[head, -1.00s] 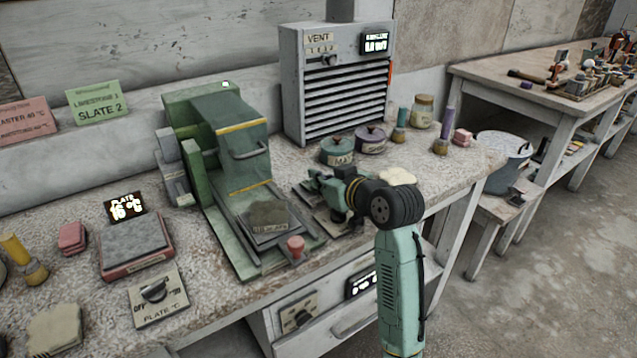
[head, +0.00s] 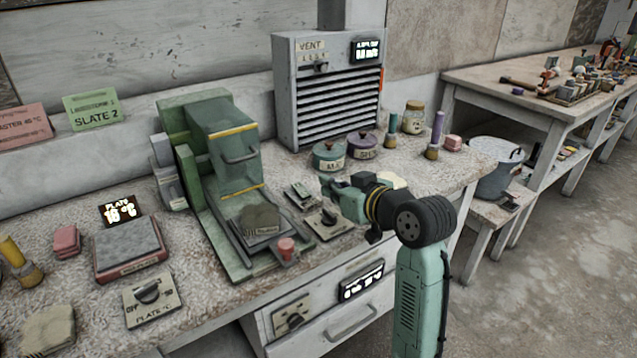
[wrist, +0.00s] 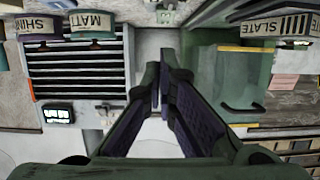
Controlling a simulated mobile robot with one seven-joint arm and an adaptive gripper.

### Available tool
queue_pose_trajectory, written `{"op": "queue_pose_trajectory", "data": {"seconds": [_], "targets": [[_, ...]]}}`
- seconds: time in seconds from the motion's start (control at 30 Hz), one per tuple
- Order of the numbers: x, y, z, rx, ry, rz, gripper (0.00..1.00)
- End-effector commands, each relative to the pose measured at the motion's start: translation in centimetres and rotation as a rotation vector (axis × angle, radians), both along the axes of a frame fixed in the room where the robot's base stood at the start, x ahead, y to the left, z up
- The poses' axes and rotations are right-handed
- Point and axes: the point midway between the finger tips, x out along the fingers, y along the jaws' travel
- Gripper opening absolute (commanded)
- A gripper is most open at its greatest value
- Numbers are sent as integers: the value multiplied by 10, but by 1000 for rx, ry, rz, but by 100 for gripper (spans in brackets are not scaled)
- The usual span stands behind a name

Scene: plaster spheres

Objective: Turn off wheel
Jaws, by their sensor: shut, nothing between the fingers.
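No part in view is clearly labelled as a wheel. A plate with a dark knob (head: 328,221) lies on the bench beside the green machine (head: 222,150); its lettering is too small to read. Another knob (head: 293,317) is on the front below the bench, left of a lit display (head: 361,281). My gripper (head: 326,183) is shut and empty, above the bench just right of the machine and close to the first knob, apart from it as far as I can tell. In the wrist view its fingers (wrist: 163,88) nearly meet, with nothing visible between them.
A small switch-like block (head: 299,195) lies behind the knob plate. Lidded pots (head: 329,156) and the vent box (head: 328,95) stand behind my gripper. The plate heater knob (head: 149,293) is at front left. A grey bucket (head: 494,170) is at right.

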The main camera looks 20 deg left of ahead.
Motion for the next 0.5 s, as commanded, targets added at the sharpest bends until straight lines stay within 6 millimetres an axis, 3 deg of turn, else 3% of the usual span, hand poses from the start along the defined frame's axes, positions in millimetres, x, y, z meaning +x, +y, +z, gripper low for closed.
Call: {"op": "queue_pose_trajectory", "data": {"seconds": [0.2,0.5], "targets": [[-16,-20,2,1,-1,-1,0],[-19,-24,3,0,0,0,0]]}}
